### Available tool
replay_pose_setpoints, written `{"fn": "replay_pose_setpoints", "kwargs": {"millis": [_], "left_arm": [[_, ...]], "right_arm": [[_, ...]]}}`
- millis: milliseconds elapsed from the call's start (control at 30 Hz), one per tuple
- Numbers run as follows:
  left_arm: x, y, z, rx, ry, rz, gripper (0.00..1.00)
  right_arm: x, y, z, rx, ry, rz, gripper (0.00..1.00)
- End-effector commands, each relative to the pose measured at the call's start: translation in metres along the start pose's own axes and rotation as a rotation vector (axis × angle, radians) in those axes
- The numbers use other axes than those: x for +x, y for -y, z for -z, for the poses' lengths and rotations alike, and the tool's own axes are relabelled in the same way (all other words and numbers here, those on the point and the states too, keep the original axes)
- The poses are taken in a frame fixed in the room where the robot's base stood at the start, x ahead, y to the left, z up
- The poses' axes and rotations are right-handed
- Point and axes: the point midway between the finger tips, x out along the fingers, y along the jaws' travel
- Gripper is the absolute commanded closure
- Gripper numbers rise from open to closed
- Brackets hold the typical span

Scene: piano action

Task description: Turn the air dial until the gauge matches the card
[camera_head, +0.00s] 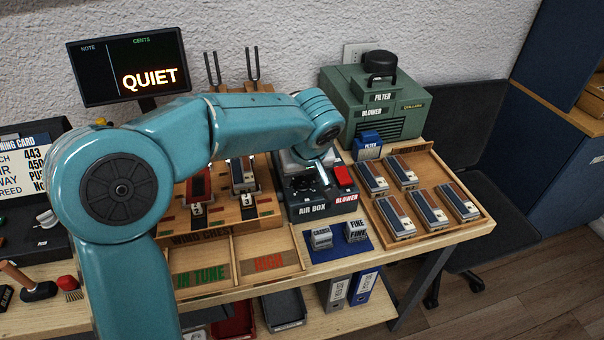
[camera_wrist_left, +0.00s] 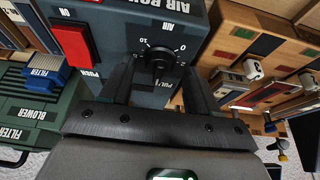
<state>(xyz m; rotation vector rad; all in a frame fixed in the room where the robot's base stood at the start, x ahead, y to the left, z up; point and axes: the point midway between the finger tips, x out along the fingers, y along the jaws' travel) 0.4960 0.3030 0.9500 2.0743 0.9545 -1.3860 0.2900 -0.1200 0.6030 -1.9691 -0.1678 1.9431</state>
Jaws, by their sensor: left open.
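The air box (camera_head: 312,211) is a dark grey box at the middle of the bench. Its black air dial (camera_wrist_left: 157,60) with a numbered scale shows in the left wrist view; 0 and 10 are readable. My left gripper (camera_wrist_left: 160,68) is open, with its fingers on either side of the dial; I cannot tell whether they touch it. In the head view my left arm reaches in over the air box and partly hides it. The card (camera_head: 22,172) stands at the far left, partly cut off by the picture edge. I cannot make out a gauge needle. My right gripper is not in view.
A red blower switch (camera_head: 343,177) is beside the dial area. The green blower (camera_head: 375,105) stands behind. A wooden tray (camera_head: 478,229) of several reed blocks lies right, the wind chest (camera_head: 225,232) left. A screen (camera_head: 127,66) reads QUIET.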

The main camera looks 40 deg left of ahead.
Motion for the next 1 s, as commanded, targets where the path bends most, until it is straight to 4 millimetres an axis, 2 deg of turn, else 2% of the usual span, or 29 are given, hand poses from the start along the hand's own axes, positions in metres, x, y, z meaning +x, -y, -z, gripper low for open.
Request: {"fn": "replay_pose_setpoints", "kwargs": {"millis": [67, 233, 267, 667, 1000], "left_arm": [[-0.0002, -0.0001, 0.0, 0.0, 0.0, 0.0, 0.39], [-0.0004, -0.0001, 0.0, 0.0, 0.0, -0.001, 0.91], [-0.0005, -0.0001, 0.0, 0.0, 0.0, -0.001, 0.94], [-0.0002, 0.0007, 0.0006, 0.06, -0.002, -0.028, 0.94], [-0.0006, 0.0027, 0.0019, 0.302, -0.005, -0.127, 0.94]], "right_arm": [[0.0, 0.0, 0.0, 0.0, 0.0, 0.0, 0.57], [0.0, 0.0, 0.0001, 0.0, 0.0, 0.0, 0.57], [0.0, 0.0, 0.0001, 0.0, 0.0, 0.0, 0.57], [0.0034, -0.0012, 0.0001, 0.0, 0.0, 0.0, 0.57], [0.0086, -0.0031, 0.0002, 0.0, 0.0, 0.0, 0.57]]}}
